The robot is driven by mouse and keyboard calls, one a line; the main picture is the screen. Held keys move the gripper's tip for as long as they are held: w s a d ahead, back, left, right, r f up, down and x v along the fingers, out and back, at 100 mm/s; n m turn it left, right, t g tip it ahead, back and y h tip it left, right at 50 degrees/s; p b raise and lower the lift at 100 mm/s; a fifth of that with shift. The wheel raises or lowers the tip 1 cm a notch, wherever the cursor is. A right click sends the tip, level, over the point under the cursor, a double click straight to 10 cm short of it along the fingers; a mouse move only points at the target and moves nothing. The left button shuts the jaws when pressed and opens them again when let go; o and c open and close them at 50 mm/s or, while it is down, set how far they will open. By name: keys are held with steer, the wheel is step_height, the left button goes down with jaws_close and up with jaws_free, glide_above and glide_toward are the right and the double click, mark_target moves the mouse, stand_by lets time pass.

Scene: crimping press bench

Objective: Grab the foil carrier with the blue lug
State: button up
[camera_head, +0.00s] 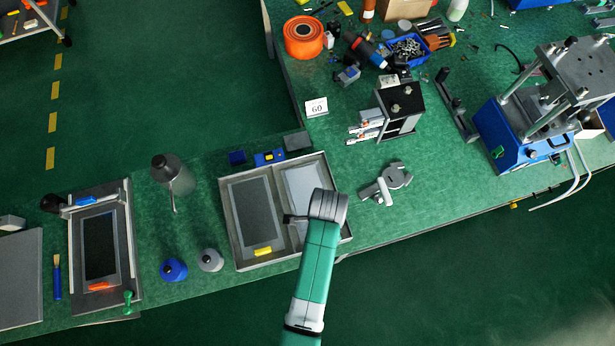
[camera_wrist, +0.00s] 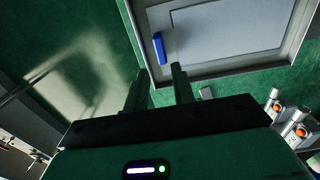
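A shallow metal tray (camera_head: 238,243) holds two flat foil carriers side by side. The left carrier (camera_head: 254,208) is dark grey with a yellow lug (camera_head: 263,250) at its near end. The right carrier (camera_head: 304,183) is light grey; my arm covers its near end in the head view. The wrist view shows a light grey carrier (camera_wrist: 225,28) with a blue lug (camera_wrist: 158,48) near its edge, inside the tray rim. My gripper (camera_wrist: 159,71) is open and empty. Its two fingers point toward the blue lug, which appears just beyond the fingertips, apart from them.
A dispenser bottle (camera_head: 174,174) and two small bottles, blue (camera_head: 173,270) and grey (camera_head: 210,260), stand between. A grey metal part (camera_head: 388,183) lies right of the tray; a blue press (camera_head: 510,140) stands farther right.

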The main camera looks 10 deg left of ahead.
step_height(320, 180, down, 8)
steer(key=shift+a+r+b, duration=0.1)
steer(key=shift+r+b, duration=0.05)
steer(key=shift+b, duration=0.2)
jaws_close()
